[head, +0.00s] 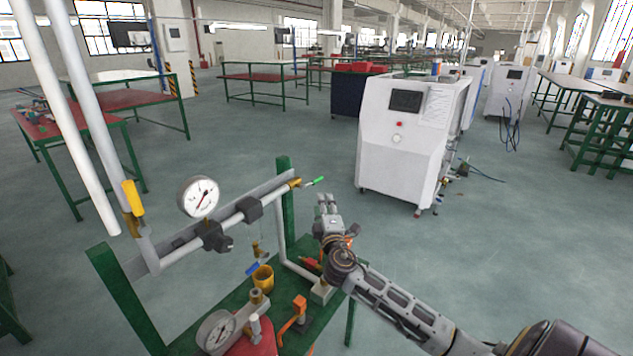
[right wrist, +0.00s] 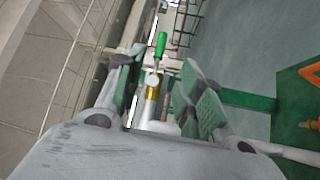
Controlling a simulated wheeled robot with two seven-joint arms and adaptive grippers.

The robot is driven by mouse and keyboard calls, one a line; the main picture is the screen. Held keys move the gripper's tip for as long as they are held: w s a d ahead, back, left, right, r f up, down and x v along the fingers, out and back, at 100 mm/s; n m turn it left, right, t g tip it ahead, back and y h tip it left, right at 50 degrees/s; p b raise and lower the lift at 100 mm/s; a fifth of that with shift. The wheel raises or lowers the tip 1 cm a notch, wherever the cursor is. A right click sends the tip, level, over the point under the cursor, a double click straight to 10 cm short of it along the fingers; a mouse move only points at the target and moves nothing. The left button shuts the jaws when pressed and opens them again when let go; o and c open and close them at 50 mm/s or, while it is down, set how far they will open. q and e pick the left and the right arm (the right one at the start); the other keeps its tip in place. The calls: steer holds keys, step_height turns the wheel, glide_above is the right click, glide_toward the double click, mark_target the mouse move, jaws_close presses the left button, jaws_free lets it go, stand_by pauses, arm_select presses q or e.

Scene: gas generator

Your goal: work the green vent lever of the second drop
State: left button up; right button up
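The green vent lever (head: 314,182) sticks out to the right from a brass valve (head: 295,183) at the far right end of the horizontal pipe (head: 225,218). In the right wrist view the green lever (right wrist: 160,45) points up from its brass fitting (right wrist: 152,88), seen in the gap between my fingers and beyond them. My right gripper (head: 327,203) is just right of and below the lever in the head view. Its fingers (right wrist: 162,90) are apart, with nothing held between them. It does not visibly touch the lever. My left gripper is out of view.
A yellow lever (head: 133,197), a dial gauge (head: 198,196) and a blue lever (head: 257,266) are on the pipework. A second gauge (head: 216,332) and an orange fitting (head: 294,312) are below.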

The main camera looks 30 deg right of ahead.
mark_target(317, 180)
steer(key=shift+w, duration=0.1)
stand_by(0.3)
steer(key=shift+x, duration=6.8)
steer(key=shift+d, duration=0.1)
jaws_close()
